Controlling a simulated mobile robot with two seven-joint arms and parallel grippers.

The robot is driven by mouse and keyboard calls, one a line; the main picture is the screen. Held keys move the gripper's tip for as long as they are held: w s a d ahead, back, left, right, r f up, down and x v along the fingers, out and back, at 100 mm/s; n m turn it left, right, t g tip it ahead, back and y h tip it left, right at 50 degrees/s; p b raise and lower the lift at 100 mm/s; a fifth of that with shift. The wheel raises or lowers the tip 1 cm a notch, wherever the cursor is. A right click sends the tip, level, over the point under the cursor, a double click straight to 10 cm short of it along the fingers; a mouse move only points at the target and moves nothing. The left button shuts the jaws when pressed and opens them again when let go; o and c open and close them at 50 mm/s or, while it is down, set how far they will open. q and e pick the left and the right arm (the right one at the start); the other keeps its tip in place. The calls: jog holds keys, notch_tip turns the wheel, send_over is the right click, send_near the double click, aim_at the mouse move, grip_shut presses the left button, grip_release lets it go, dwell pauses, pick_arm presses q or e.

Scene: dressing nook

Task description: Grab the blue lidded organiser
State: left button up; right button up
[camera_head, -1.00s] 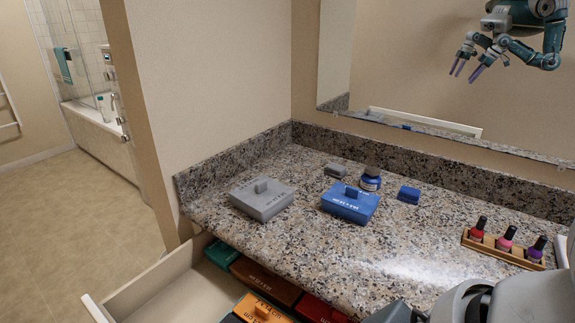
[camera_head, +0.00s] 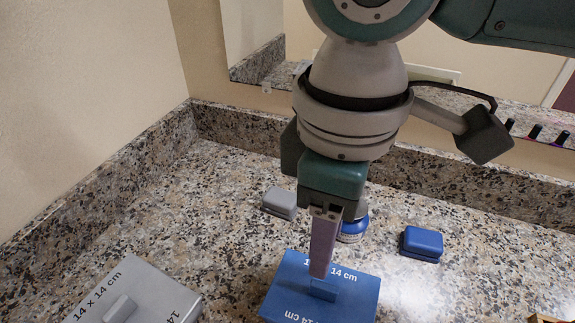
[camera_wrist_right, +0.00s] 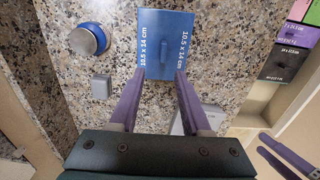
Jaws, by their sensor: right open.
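The blue lidded organiser (camera_head: 345,300) stands on the granite counter at the bottom middle of the head view. Its lid has white size lettering and a raised bar handle; it also shows in the right wrist view (camera_wrist_right: 165,60). My right gripper (camera_head: 320,274) points down over the lid, fingertips close to the handle, which one finger partly hides. In the wrist view the two purple fingers (camera_wrist_right: 160,74) are apart and empty, one towards each side of the handle; I cannot tell whether they touch the lid. My left gripper (camera_wrist_right: 262,143) shows partly at the wrist view's lower right.
A grey lidded organiser (camera_head: 140,290) stands left of the blue one. An open drawer (camera_wrist_right: 250,105) holds coloured organisers.

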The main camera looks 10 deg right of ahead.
aim_at(321, 284)
jog(key=shift+s+a+f, duration=0.1)
jog(key=shift+s+f, duration=0.1)
jog(key=shift+f, duration=0.45)
jog(key=shift+s+f, duration=0.15)
jog(key=shift+f, duration=0.45)
notch_tip(321, 284, down, 5)
jog(key=shift+f+b, duration=0.15)
jog(key=shift+b, duration=0.65)
pick_arm(q)
jog(key=shift+s+f, duration=0.25)
jog(key=shift+f, duration=0.75)
pick_arm(e)
grip_shut()
pick_arm(q)
jog(key=shift+a, duration=0.1)
